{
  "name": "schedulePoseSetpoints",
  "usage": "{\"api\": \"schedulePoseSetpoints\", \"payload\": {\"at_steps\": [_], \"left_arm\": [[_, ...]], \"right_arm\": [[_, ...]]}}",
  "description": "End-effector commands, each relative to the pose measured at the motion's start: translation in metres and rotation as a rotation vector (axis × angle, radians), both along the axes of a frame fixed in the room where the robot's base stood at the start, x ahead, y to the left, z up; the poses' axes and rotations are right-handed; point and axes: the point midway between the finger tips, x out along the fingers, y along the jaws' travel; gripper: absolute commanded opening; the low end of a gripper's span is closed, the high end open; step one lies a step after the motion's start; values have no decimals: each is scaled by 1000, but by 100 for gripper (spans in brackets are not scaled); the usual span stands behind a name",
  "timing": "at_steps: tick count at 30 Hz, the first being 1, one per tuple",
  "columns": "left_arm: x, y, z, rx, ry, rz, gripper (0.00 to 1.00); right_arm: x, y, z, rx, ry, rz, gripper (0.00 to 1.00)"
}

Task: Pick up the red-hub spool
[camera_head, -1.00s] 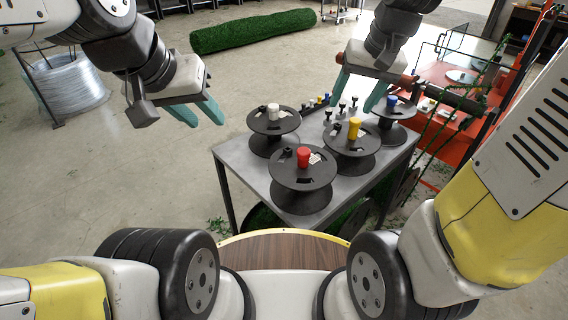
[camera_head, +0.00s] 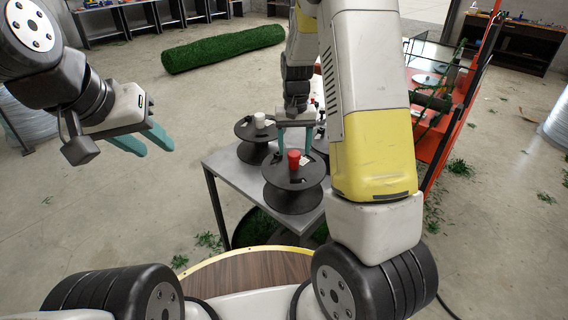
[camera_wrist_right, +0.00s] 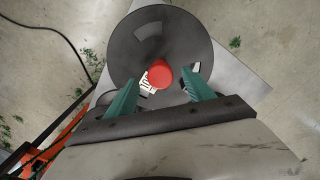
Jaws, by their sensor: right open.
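The red-hub spool (camera_head: 294,182) is black with a red hub and stands upright on the grey table near its front edge. In the right wrist view the spool (camera_wrist_right: 150,50) shows from above, its red hub (camera_wrist_right: 159,74) just ahead of and between the fingertips. My right gripper (camera_head: 296,148) is over the spool's far side; it also shows in the right wrist view (camera_wrist_right: 163,92), open with teal fingers apart and nothing between them that I can see gripped. My left gripper (camera_head: 152,142) hangs left of the table, empty, its two teal fingers apart.
A white-hub spool (camera_head: 256,136) stands behind and left of the red-hub spool on the table (camera_head: 226,172). My right arm hides the table's right part and things there. A red frame (camera_head: 436,140) stands to the right.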

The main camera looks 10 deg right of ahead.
Motion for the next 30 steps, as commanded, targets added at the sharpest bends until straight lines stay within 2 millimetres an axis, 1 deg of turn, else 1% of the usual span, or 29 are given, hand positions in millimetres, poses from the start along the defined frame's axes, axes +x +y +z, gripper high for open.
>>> {"api": "schedulePoseSetpoints", "payload": {"at_steps": [1,3,6,9,14,15,17,18,24,30], "left_arm": [[0,0,0,0,0,0,36],[0,0,0,0,0,0,36],[0,0,0,0,0,0,36],[0,0,0,0,0,0,36],[0,0,0,0,0,0,36],[0,0,0,0,0,0,36],[0,0,0,0,0,0,36],[0,0,0,0,0,0,36],[0,0,0,0,0,0,36],[0,0,0,0,0,0,36]], "right_arm": [[-1,0,-10,0,5,-1,62],[-1,1,-20,-1,4,-1,62],[0,1,-30,0,2,0,62],[0,1,-33,0,1,1,62],[0,1,-33,1,0,1,62],[0,1,-33,1,0,0,58],[0,1,-33,1,0,0,46],[0,1,-33,1,0,0,38],[0,1,-33,1,0,0,0],[1,1,-32,1,-1,0,0]]}}
